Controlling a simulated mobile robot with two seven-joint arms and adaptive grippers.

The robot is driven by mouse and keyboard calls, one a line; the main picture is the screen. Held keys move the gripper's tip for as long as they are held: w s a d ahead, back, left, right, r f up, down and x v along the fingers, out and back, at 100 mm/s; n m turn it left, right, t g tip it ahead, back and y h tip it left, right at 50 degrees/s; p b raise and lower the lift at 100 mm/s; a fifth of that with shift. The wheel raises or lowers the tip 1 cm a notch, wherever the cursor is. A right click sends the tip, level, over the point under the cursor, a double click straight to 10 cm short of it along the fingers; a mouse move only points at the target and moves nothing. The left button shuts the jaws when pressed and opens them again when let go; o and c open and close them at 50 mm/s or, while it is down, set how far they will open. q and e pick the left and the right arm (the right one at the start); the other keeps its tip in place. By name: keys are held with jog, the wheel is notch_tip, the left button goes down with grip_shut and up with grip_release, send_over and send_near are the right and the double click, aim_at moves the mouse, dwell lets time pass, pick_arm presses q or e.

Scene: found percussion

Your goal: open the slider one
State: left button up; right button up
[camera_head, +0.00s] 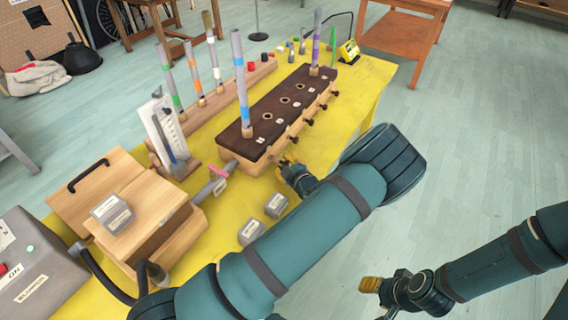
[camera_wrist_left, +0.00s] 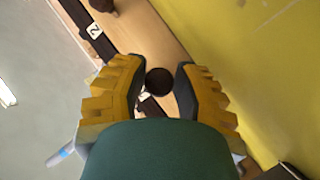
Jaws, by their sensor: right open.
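The organ chest has a dark top (camera_head: 283,102) and a wooden front side with a row of dark slider knobs (camera_head: 308,122). My left gripper (camera_head: 287,163) is at the near end of this row. In the left wrist view, its yellow fingers (camera_wrist_left: 159,84) stand apart on either side of a round dark knob (camera_wrist_left: 159,81), with narrow gaps. A white label beside this knob is mostly hidden, so I cannot read it. Another knob (camera_wrist_left: 102,4) lies beyond, near a label with "2" (camera_wrist_left: 93,31). My right gripper (camera_head: 371,285) is open and empty over the floor.
A yellow table (camera_head: 356,92) carries the chest. Upright pipes (camera_head: 241,85), a wooden bellows box (camera_head: 160,217), grey blocks (camera_head: 276,205) and a grey blower box (camera_head: 35,270) stand around.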

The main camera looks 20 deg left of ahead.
dwell(0.3)
pick_arm(q)
jog(key=v, duration=1.2)
dwell(0.3)
